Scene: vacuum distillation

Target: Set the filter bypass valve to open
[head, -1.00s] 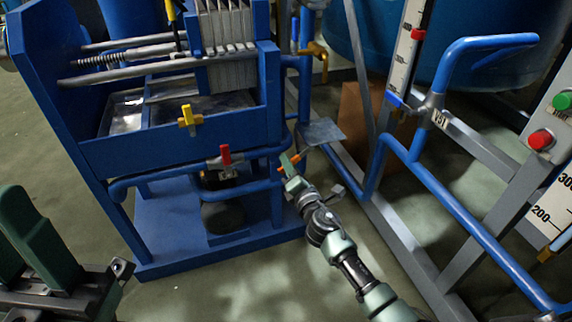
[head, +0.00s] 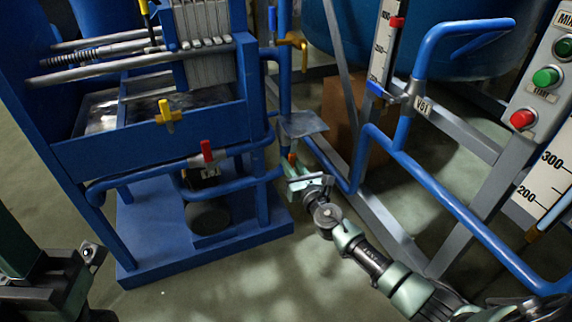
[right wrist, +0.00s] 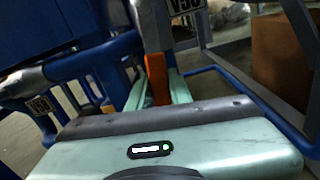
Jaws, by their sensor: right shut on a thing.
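A valve with an orange handle (head: 292,158) sits on the blue piping at the right front corner of the filter frame. My right gripper (head: 293,170) is shut on this handle. In the right wrist view the orange handle (right wrist: 157,78) stands upright between the two pale green fingers.
A red-handled valve (head: 207,152) and a yellow-handled valve (head: 167,115) are on the filter frame to the left. A grey plate (head: 302,124) is just above my right gripper. Blue pipes and a grey frame (head: 400,240) stand close on the right. A control box (head: 540,85) is at the far right.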

